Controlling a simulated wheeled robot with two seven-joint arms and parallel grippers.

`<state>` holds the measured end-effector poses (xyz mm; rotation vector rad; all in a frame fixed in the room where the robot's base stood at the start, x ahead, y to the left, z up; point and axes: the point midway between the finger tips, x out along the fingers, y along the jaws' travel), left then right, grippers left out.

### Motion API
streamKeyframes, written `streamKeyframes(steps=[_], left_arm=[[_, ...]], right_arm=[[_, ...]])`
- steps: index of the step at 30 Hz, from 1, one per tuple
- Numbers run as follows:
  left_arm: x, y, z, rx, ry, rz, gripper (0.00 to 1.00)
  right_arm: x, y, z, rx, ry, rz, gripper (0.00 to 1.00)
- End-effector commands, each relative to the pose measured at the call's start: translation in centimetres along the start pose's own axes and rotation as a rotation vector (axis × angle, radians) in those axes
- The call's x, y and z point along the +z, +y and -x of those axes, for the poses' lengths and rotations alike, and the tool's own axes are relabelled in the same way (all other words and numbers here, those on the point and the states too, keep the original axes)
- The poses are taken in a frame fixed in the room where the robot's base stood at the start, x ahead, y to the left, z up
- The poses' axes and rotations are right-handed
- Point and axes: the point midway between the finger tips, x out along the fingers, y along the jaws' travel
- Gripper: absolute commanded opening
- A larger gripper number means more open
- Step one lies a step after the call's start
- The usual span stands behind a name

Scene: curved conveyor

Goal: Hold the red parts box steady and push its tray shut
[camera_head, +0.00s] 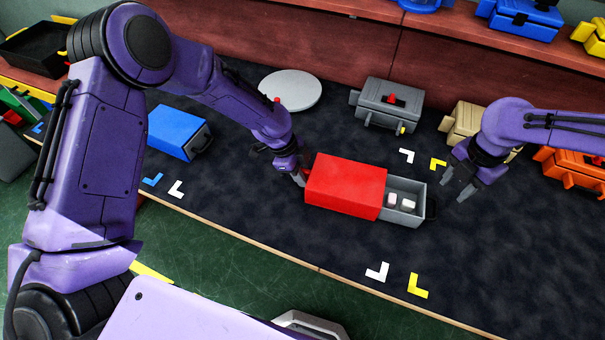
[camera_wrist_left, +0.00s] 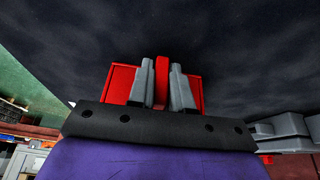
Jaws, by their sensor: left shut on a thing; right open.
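The red parts box (camera_head: 345,185) lies on the dark conveyor in the middle of the head view. Its grey tray (camera_head: 405,203) sticks out of the right end, with small pale cubes inside and a black handle (camera_head: 431,208) at its front. My left gripper (camera_head: 303,181) is shut on the box's left end. In the left wrist view its fingers (camera_wrist_left: 162,82) close around a red upright part, with the red box (camera_wrist_left: 120,84) behind. My right gripper (camera_head: 464,192) is open and empty, to the right of the tray handle and apart from it.
A blue box (camera_head: 178,132) lies left on the belt. A white disc (camera_head: 290,90), a grey box (camera_head: 388,103), a tan box (camera_head: 463,124) and an orange box (camera_head: 570,170) stand along the back. White (camera_head: 377,271) and yellow (camera_head: 418,286) corner marks lie in front; the belt there is clear.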

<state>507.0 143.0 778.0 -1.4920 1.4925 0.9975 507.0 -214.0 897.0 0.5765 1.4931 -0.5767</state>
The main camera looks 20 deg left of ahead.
Motion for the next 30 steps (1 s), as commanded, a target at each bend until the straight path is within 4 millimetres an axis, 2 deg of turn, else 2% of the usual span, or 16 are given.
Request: streamKeyframes(steps=[1, 3, 5, 11, 13, 14, 16, 17, 19, 20, 21, 24, 25, 27, 30], left_arm=[[0.0, 0.0, 0.0, -0.001, 0.0, 0.0, 0.0], [0.0, 0.0, 0.0, -0.001, 0.0, 0.0, 0.0], [0.0, 0.0, 0.0, -0.001, 0.0, 0.0, 0.0], [0.0, 0.0, 0.0, -0.001, 0.0, 0.0, 0.0], [0.0, 0.0, 0.0, -0.001, 0.0, 0.0, 0.0], [0.0, 0.0, 0.0, -0.001, 0.0, 0.0, 0.0], [0.0, 0.0, 0.0, -0.001, 0.0, 0.0, 0.0], [0.0, 0.0, 0.0, 0.0, 0.0, 0.0, 0.0], [0.0, 0.0, 0.0, 0.0, 0.0, 0.001, 0.0], [0.0, 0.0, 0.0, 0.0, 0.0, 0.001, 0.0], [0.0, 0.0, 0.0, 0.0, 0.0, 0.001, 0.0], [0.0, 0.0, 0.0, -0.001, 0.0, 0.001, 0.0], [0.0, 0.0, 0.0, -0.001, 0.0, 0.001, 0.0], [0.0, 0.0, 0.0, -0.001, 0.0, 0.001, 0.0], [0.0, 0.0, 0.0, -0.001, 0.0, 0.0, 0.0]], right_arm=[[0.0, 0.0, 0.0, 0.0, 0.0, 0.0, 0.39], [0.0, 0.0, 0.0, 0.0, 0.0, 0.0, 0.17], [0.0, 0.0, 0.0, 0.0, 0.0, 0.0, 0.0], [0.1, 0.1, 0.3, 0.004, -0.004, 0.0, 0.0], [0.9, 0.1, 1.7, 0.03, -0.023, -0.014, 0.0], [1.7, -0.4, 2.4, 0.041, -0.034, -0.035, 0.0], [3.6, -3.5, 3.5, 0.066, -0.024, -0.146, 0.0], [4.1, -4.9, 3.6, 0.093, 0.004, -0.243, 0.0], [4.4, -7.8, 3.3, 0.175, 0.116, -0.588, 0.0], [4.3, -8.8, 3.0, 0.212, 0.18, -0.773, 0.0], [4.1, -9.8, 2.4, 0.252, 0.275, -1.031, 0.0], [3.8, -11.2, 0.8, 0.28, 0.482, -1.584, 0.0], [3.7, -11.4, 0.3, 0.274, 0.528, -1.718, 0.0], [3.7, -11.6, -0.5, 0.255, 0.608, -1.964, 0.0], [4.2, -11.1, -0.3, 0.257, 0.67, -2.151, 0.0]])
